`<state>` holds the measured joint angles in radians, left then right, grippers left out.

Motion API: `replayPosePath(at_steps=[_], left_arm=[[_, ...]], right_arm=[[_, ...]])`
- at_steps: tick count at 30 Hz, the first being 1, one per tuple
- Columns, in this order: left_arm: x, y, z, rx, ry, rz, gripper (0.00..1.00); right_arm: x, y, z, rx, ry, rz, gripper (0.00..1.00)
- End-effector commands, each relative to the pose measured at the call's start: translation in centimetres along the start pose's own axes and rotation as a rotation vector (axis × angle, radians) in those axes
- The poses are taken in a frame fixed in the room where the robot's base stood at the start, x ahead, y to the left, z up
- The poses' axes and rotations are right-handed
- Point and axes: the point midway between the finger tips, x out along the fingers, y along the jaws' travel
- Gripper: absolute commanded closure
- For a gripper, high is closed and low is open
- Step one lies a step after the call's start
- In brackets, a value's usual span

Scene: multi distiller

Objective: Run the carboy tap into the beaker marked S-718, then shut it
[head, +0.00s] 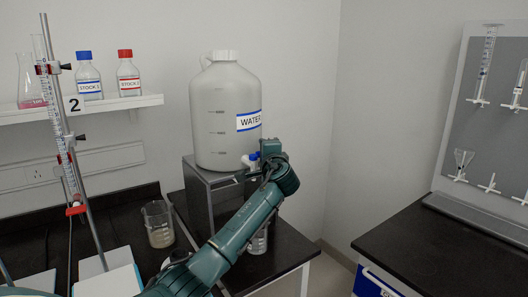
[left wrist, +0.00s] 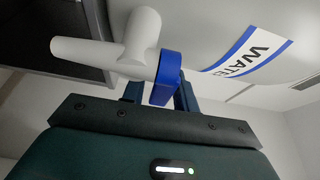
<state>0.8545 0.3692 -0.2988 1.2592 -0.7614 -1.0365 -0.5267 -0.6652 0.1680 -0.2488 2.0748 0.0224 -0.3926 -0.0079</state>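The large white carboy (head: 222,95) marked WATER sits on a dark metal stand at the centre of the head view. Its tap has a blue handle (left wrist: 168,75) and a white body with spout (left wrist: 140,42). My left gripper (head: 257,162) is at the tap. In the left wrist view its narrow-set fingers (left wrist: 160,93) lie on both sides of the handle and appear shut on it. A beaker (head: 259,242) stands low beneath the tap, partly hidden by my arm. Its marking cannot be read, and I cannot tell whether water runs. My right gripper is not in view.
Another beaker (head: 159,228) with cloudy contents stands left of the metal stand (head: 207,205). A clamp stand (head: 78,150) with a burette is further left. A shelf (head: 110,106) carries a flask and stock bottles. A dark bench (head: 450,250) and pegboard are at right.

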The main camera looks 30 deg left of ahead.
Motion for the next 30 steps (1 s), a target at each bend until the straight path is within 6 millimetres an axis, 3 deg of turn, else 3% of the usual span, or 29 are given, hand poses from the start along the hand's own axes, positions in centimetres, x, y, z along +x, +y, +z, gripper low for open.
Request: replayPosePath(at_steps=[3,14,19,30], left_arm=[[0.0,0.0,0.0,0.000,0.001,0.000,0.61],[-0.7,0.1,-0.1,0.000,0.003,-0.002,0.61],[-3.2,0.2,-0.1,-0.001,0.005,-0.001,0.61],[-10.9,0.2,0.0,-0.002,0.004,0.001,0.61]], right_arm=[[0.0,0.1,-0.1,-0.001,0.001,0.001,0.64],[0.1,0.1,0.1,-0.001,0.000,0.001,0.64],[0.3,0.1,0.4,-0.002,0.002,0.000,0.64],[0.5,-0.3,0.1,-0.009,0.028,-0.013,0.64]])
